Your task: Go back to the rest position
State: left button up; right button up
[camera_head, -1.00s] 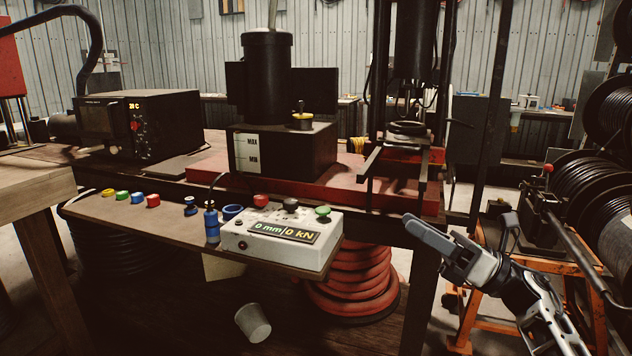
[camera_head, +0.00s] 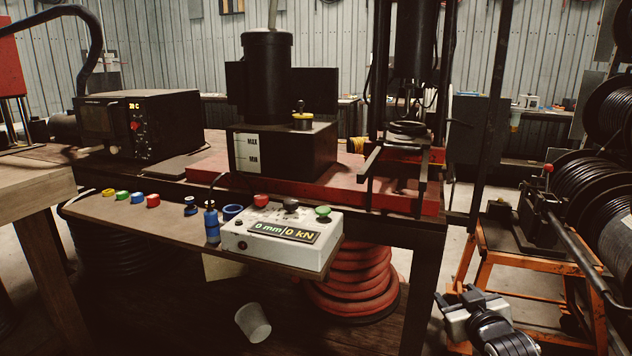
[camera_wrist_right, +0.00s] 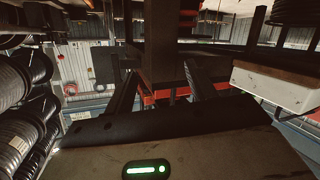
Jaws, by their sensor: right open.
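My right gripper (camera_head: 466,302) is low at the right of the head view, in front of the orange-framed stand and apart from the bench. In the right wrist view its two dark fingers (camera_wrist_right: 165,85) stand apart with nothing held between them. My left gripper is not in view. The white control box (camera_head: 262,243) reads "0 mm/0 kN" and has red, black and green buttons on top. It sits at the front of the bench shelf, left of my right gripper. The press (camera_head: 410,130) stands behind it on a red base.
A red coiled hose (camera_head: 355,285) and a grey bucket (camera_head: 253,322) are below. An orange stand (camera_head: 480,265) and cable reels (camera_head: 605,150) crowd the right side.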

jog(key=s+a+f+g+y, duration=0.1)
jog(key=s+a+f, duration=0.35)
jog(key=s, duration=0.25)
jog(key=s+a+f+g+y, duration=0.1)
jog(key=s+a+f, duration=0.2)
jog(key=s+f, duration=0.25)
jog(key=s+a+f+g+y, duration=0.1)
jog(key=s+a, duration=0.2)
jog(key=s, duration=0.6)
jog(key=s+a+f+g, duration=0.1)
jog(key=s+a, duration=0.3)
jog(key=s, duration=0.6)
jog(key=shift+a+f+m+y, duration=0.3)
jog(key=shift+f+y, duration=0.05)
jog(key=shift+y, duration=0.05)
